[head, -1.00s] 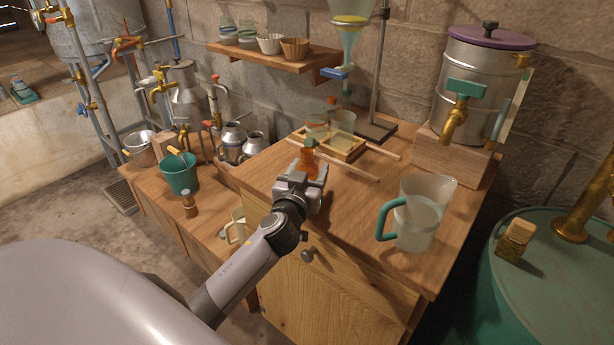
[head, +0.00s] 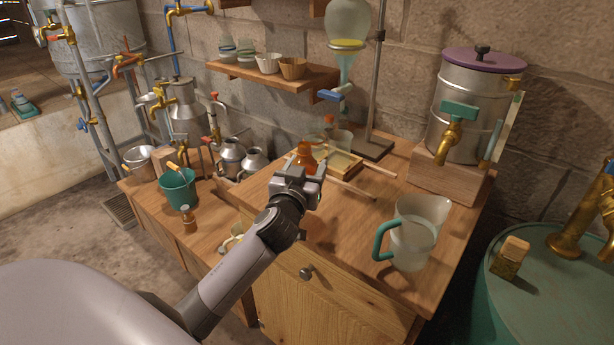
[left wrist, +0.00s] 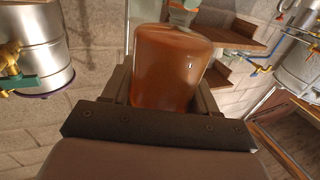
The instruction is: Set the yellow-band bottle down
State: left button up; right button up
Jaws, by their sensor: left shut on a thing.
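My left gripper (head: 304,174) is shut on an amber bottle (head: 304,156) over the left back part of the wooden counter (head: 350,235). The bottle fills the space between the jaws in the left wrist view (left wrist: 168,70), with a greenish neck or cap at its top. No yellow band shows on the visible side. The gripper hides the bottle's lower part in the head view, so I cannot tell whether it touches the counter. My right gripper is not in view.
A glass jug (head: 415,238) with a teal handle stands at the front right. A metal urn (head: 470,105) stands behind it. The counter's middle is clear.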

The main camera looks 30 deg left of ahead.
pick_arm(q)
jog(key=shift+r+p, duration=1.15)
jog(key=shift+r, duration=5.6)
jog(key=s+d+f+m+h+p, duration=0.2)
jog(key=s+d+f+h, duration=0.3)
jog(key=s+d+f, duration=0.6)
jog(key=shift+s+d+m+t+h, duration=0.35)
jog(key=shift+s+d+m, duration=0.45)
jog(key=shift+s+d, duration=0.85)
jog(key=shift+s+a, duration=0.3)
jog(key=shift+a, duration=0.05)
jog(key=shift+a, duration=0.2)
